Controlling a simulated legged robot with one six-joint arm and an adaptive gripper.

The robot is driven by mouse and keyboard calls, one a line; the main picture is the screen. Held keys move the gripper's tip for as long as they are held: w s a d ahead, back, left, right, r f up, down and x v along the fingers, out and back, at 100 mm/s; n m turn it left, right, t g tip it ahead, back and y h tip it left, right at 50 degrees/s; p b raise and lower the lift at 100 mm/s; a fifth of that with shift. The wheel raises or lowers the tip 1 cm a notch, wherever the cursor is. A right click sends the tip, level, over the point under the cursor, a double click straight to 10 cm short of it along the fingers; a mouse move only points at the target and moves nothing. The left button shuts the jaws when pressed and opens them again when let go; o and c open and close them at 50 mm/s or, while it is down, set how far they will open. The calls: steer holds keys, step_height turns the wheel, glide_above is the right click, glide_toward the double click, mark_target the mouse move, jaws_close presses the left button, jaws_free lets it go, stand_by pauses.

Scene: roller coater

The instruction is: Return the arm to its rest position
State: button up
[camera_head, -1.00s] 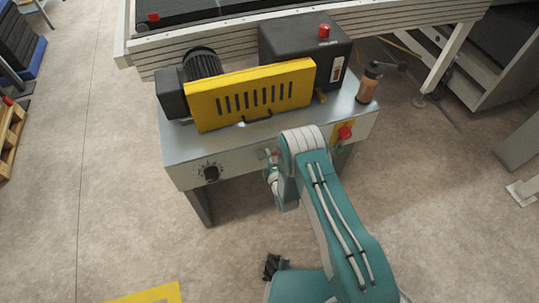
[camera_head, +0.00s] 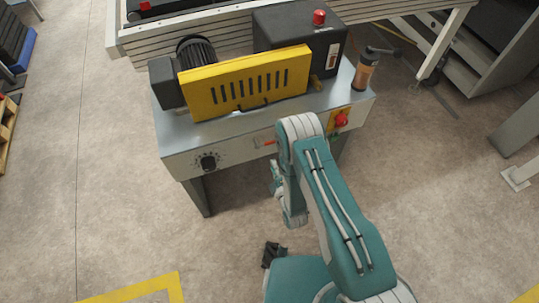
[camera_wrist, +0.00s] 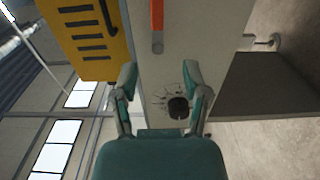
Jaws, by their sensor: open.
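My arm is teal with white joints and reaches up in front of the machine table (camera_head: 225,130) in the head view. My gripper hangs on the near side of the table, mostly hidden behind the arm in that view. In the wrist view my gripper (camera_wrist: 160,85) is open, with its two teal fingers apart and nothing between them. Beyond the fingers are the grey front panel (camera_wrist: 200,25), a black knob (camera_wrist: 178,108) and a red-orange lever (camera_wrist: 157,20). I cannot tell the exact gap between fingers and panel.
The table carries a yellow slotted guard (camera_head: 245,83), a black box with a red button (camera_head: 318,17) and an orange-brown cylinder with a crank (camera_head: 365,72). A red switch (camera_head: 341,120) is right of the arm. The floor (camera_head: 110,200) to the left is clear.

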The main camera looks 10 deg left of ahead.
steer(key=shift+v, duration=0.75)
